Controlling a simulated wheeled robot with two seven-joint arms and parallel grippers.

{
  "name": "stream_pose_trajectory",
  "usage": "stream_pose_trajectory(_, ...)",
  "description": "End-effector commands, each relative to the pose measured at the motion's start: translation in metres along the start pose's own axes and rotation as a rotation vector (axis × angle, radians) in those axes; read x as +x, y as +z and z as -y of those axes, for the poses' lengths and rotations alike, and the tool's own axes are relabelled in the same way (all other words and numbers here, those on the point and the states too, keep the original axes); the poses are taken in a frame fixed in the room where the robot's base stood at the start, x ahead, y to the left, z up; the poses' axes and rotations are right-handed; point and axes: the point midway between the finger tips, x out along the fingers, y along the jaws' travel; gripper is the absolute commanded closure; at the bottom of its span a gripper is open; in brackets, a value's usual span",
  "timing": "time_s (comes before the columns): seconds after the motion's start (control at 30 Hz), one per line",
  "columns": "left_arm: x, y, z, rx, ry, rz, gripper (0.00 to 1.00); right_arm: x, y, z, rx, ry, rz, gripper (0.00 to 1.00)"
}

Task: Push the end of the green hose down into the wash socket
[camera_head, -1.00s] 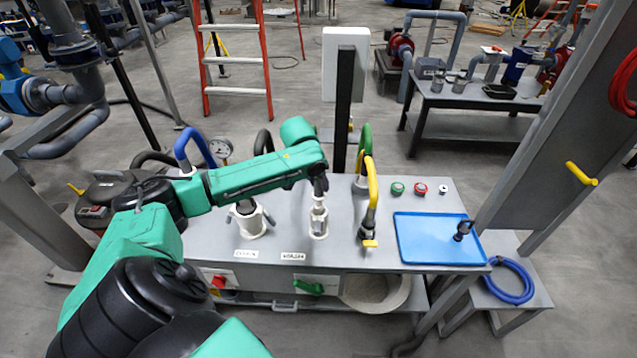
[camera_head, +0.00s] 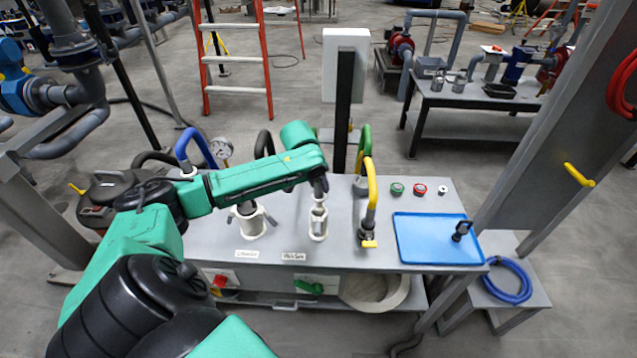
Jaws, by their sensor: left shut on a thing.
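My left gripper (camera_head: 319,190) points down over the white wash socket (camera_head: 318,222), the middle one on the grey bench. It is shut on what seems to be the end of the green hose; my wrist hides most of this end. I cannot tell how far the end sits in the socket. The green hose (camera_head: 364,138) shows as an arch at the back, partly behind the yellow hose (camera_head: 371,182). My right gripper is not in view.
Another white socket (camera_head: 250,222) with a dark piece in it stands to the left. The yellow hose ends in a fitting (camera_head: 367,238) on the right. A blue tray (camera_head: 420,245) with a dark fitting (camera_head: 462,231) lies farther right. A post (camera_head: 343,125) stands behind.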

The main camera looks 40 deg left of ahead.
Motion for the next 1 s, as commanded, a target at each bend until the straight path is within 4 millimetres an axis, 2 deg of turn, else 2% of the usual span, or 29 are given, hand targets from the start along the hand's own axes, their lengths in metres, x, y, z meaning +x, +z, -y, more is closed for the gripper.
stream_pose_trajectory(1.0, 0.021, 0.009, 0.000, 0.000, 0.000, -0.001, 1.00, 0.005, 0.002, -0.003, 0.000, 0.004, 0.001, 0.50)
